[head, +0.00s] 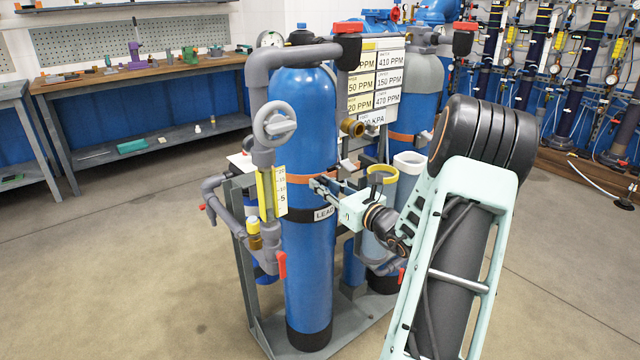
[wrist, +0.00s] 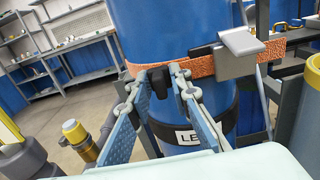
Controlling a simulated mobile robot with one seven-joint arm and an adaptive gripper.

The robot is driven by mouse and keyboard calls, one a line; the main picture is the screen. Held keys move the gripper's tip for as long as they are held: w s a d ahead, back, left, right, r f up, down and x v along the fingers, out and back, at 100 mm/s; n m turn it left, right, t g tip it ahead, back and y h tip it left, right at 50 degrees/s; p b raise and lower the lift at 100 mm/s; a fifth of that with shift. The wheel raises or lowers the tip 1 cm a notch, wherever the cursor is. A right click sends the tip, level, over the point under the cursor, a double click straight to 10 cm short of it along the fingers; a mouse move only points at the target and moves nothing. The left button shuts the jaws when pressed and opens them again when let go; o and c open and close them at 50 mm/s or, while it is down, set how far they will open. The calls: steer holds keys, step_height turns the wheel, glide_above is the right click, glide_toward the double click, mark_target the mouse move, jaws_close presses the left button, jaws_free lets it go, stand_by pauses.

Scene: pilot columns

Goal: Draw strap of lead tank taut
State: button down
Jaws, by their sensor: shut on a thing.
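The lead tank (head: 308,275) is a tall blue cylinder with a "LEAD" label (head: 325,213) on a black band. An orange strap (wrist: 200,66) runs around it above that band, with a grey lever buckle (wrist: 240,50) at the right in the wrist view. My gripper (wrist: 165,76) is at the front of the tank, its blue-padded fingers on either side of a black tab (wrist: 160,84) at the strap. It is shut on that tab. The head view shows my gripper (head: 316,184) from the side, small against the tank. The exact contact at the fingertips is hard to see.
Grey pipes with a valve wheel (head: 275,123) and red-handled valve (head: 281,265) stand left of the tank. A yellow ring (head: 382,174) and white-topped pipe (head: 410,160) are close on the right. A PPM board (head: 376,80) stands behind. Floor at the left is clear.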

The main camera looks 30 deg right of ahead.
steer(key=shift+s+a, duration=0.15)
steer(key=shift+a, duration=2)
steer(key=shift+s+a+f, duration=0.1)
steer(key=shift+a, duration=1.55)
steer(key=c, duration=2)
jaws_free()
steer(key=shift+o, duration=0.2)
steer(key=shift+d, duration=0.1)
